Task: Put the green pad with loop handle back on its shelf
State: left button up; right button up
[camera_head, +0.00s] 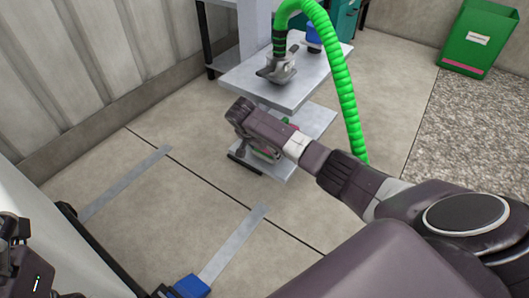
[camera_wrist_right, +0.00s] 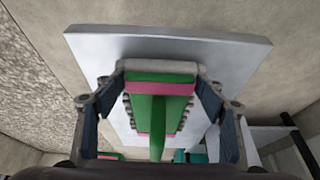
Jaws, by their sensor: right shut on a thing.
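The green pad with loop handle (camera_wrist_right: 160,78) has pink edges and shows in the middle of the right wrist view. My right gripper (camera_wrist_right: 157,105) is shut on it, with a finger on either side. In the head view my right gripper (camera_head: 262,152) is at the grey stand's lower shelf (camera_head: 314,118), and only bits of green and pink show beside it. The pad's contact with the shelf is hidden. Part of my left gripper (camera_head: 18,250) shows at the left edge; its fingertips are unclear.
The stand's upper shelf (camera_head: 305,88) carries a grey tool (camera_head: 280,68) on a thick green hose (camera_head: 343,85), which hangs down just right of the stand. A green bin (camera_head: 475,40) stands far right. The floor left of the stand is clear, with grey strips (camera_head: 125,183).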

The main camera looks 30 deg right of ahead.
jog(key=o, duration=1)
jog(key=shift+f, duration=0.1)
